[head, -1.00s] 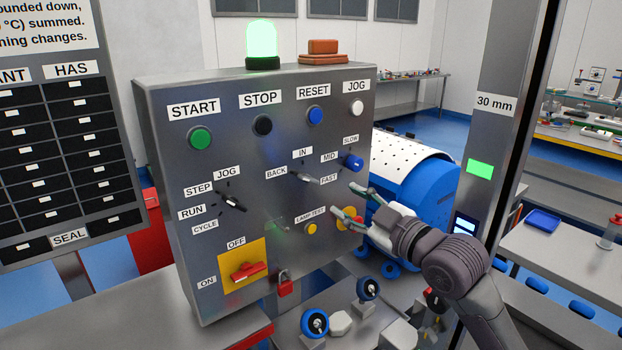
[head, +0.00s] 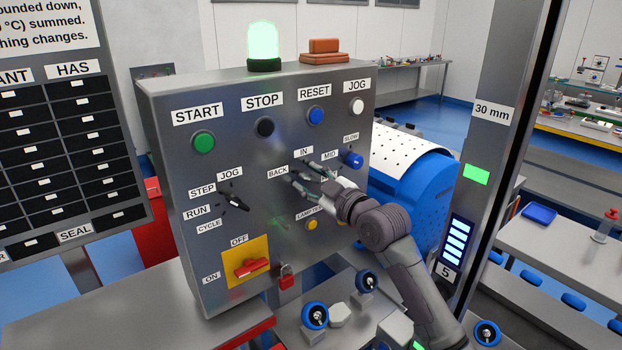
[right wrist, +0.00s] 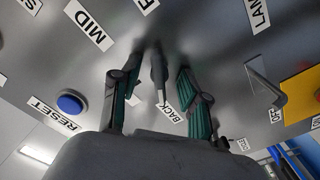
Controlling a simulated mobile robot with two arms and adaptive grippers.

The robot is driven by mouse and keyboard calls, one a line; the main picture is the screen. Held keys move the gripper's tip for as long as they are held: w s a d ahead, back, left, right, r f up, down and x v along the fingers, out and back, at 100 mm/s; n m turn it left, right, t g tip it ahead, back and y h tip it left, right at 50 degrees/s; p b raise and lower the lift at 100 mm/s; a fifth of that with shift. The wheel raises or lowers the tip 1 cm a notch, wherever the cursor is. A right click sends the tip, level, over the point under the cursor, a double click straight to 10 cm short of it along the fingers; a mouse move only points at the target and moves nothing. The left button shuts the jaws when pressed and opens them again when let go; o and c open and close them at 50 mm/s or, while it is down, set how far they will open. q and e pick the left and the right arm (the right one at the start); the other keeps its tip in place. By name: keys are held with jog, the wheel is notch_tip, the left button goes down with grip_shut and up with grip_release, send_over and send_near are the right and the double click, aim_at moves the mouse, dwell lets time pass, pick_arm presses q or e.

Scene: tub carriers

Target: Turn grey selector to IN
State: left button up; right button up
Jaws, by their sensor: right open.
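The grey selector (right wrist: 158,78) shows in the right wrist view as a narrow grey lever on the steel panel (head: 180,265). Its pale end lies near the BACK label (right wrist: 170,108). My right gripper (head: 298,172) is open at the panel, with one finger on each side of the selector, and gaps show between them in the wrist view. In the head view the fingers mostly hide the selector. The IN label (head: 304,151) is just above the fingers, and BACK (head: 278,173) is to their left. My left gripper is not in view.
The blue knob (head: 352,160) sits close to the right of my fingers. The black selector (head: 235,203), lamp-test button (head: 311,225), red switch (head: 250,267) and red padlock (head: 286,277) are on the same panel. A blue drum (head: 410,195) stands behind at the right.

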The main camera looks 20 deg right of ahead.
grip_shut()
dwell(0.4)
jog(key=m+p, duration=0.2)
jog(key=shift+m, duration=0.4)
jog(key=m+p, duration=0.2)
jog(key=m, duration=0.1)
jog(key=shift+r+m, duration=0.1)
jog(key=shift+m, duration=0.2)
jog(key=m+p, duration=0.2)
jog(key=m, duration=0.3)
jog(key=shift+d+p, duration=0.1)
jog(key=shift+p, duration=0.2)
jog(key=shift+m, duration=0.4)
